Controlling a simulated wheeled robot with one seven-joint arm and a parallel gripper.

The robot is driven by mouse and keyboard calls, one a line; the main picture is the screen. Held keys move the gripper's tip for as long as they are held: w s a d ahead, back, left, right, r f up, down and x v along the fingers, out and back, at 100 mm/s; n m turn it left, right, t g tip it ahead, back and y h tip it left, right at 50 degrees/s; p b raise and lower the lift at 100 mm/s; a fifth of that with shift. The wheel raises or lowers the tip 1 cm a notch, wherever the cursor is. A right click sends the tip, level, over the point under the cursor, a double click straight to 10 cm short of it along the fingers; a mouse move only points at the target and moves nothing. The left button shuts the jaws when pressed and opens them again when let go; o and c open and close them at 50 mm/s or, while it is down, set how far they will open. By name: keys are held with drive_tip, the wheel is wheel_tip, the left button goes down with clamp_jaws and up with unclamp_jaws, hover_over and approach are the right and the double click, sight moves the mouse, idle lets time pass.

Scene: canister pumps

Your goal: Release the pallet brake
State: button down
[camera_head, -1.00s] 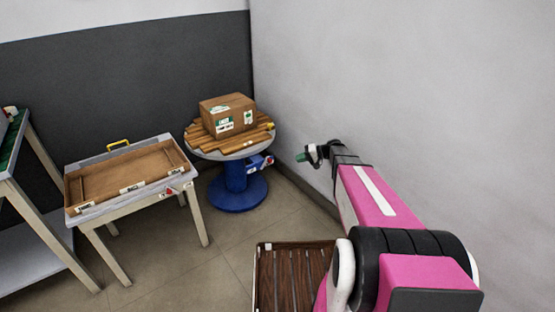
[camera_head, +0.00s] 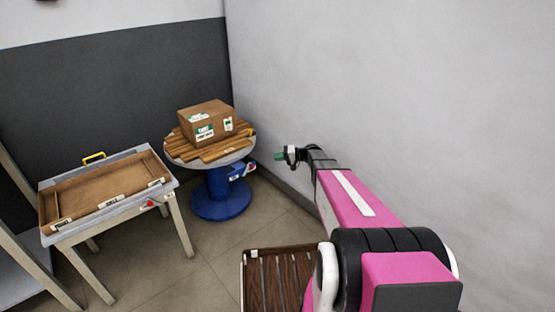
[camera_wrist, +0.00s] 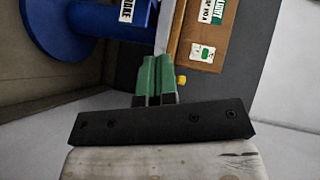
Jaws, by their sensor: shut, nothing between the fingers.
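The pallet is a round top of wooden slats (camera_head: 232,147) on a blue pedestal (camera_head: 221,196). A cardboard box (camera_head: 206,122) sits on it. A small yellow knob (camera_head: 252,131) shows at the pallet's right edge, and also in the wrist view (camera_wrist: 181,80). A blue bracket with a white label and a red part (camera_head: 240,171) sticks out below the top; I cannot tell which part is the brake. My gripper (camera_head: 279,155), with green fingers, is shut and empty, to the right of the pallet. In the wrist view its fingers (camera_wrist: 158,60) are together, pointing toward the pallet, apparently apart from it.
A table with a shallow wooden tray (camera_head: 108,190), a yellow handle (camera_head: 94,158) and a red part (camera_head: 149,205) stands to the left. A grey wall (camera_head: 400,90) runs close along my arm's right. A dark slatted surface (camera_head: 275,280) is in front. Floor between is clear.

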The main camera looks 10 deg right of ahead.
approach(249, 165)
drive_tip(key=w, duration=0.3)
drive_tip(key=shift+s+a+f, duration=0.2)
drive_tip(key=shift+s+a, duration=0.1)
drive_tip(key=shift+a, duration=0.4)
drive_tip(key=shift+s+a+f, duration=0.15)
drive_tip(key=shift+s+a, duration=0.15)
drive_tip(key=shift+a, duration=0.45)
drive_tip(key=shift+s+a+f, duration=0.2)
drive_tip(key=shift+s+a, duration=0.1)
drive_tip(key=shift+a, duration=0.4)
drive_tip(key=shift+r, duration=0.1)
drive_tip(key=shift+s+a+r+h, duration=0.15)
drive_tip(key=shift+h, duration=0.15)
drive_tip(key=shift+s+a+r+n, duration=0.15)
drive_tip(key=shift+r+n, duration=0.05)
drive_tip(key=shift+n, duration=0.2)
drive_tip(key=s+a+r+n+t+h, duration=0.2)
drive_tip(key=s+a+n+t+h, duration=0.1)
drive_tip(key=a+h, duration=0.4)
drive_tip(key=shift+s+n+h, duration=0.6)
drive_tip(key=shift+s+n, duration=0.25)
drive_tip(key=shift+n, duration=0.15)
